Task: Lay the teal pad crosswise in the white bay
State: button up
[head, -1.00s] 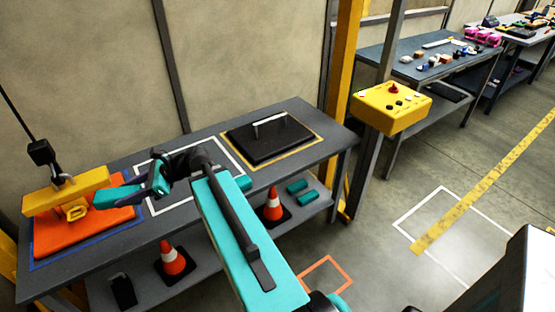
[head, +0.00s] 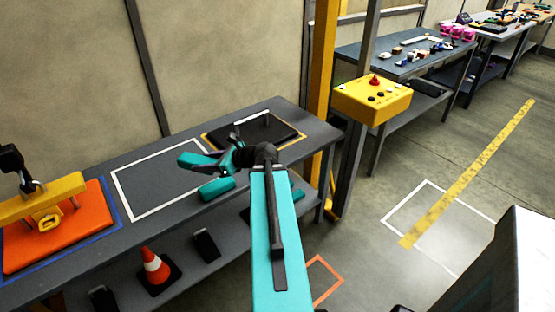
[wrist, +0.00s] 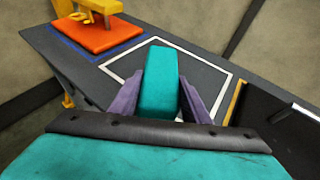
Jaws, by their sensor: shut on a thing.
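My gripper (head: 224,160) is shut on the teal pad (head: 194,161). The pad is held lengthwise between the purple fingers, sticking out ahead of them in the wrist view (wrist: 160,75). In the head view it is in front of the far right part of the white bay (head: 118,193), a white outline on the grey table. In the wrist view the pad covers part of that outline. The visible floor of the bay is bare. The pad seems to be above the table; its exact height is unclear.
A black plate with a handle (head: 275,133) lies in a yellow outline right of the bay. An orange pad (head: 85,232) with a yellow hanging fixture (head: 45,200) is at left.

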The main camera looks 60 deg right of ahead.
jog(key=s+d+f+m+h+b, duration=0.2)
jog(key=s+d+m+h, duration=0.1)
jog(key=s+d, duration=0.7)
jog(key=s+d+f+m+h+b, duration=0.2)
jog(key=s+d+f+m+h, duration=0.1)
jog(key=s+d, duration=0.8)
jog(key=shift+d+f+m+h, duration=0.2)
jog(key=shift+d+m+h, duration=0.1)
jog(key=shift+d+h, duration=0.4)
jog(key=w+d+f, duration=0.1)
jog(key=w+d, duration=1)
jog(key=shift+d+f+b, duration=0.25)
jog(key=shift+b, duration=0.2)
jog(key=shift+f, duration=1.75)
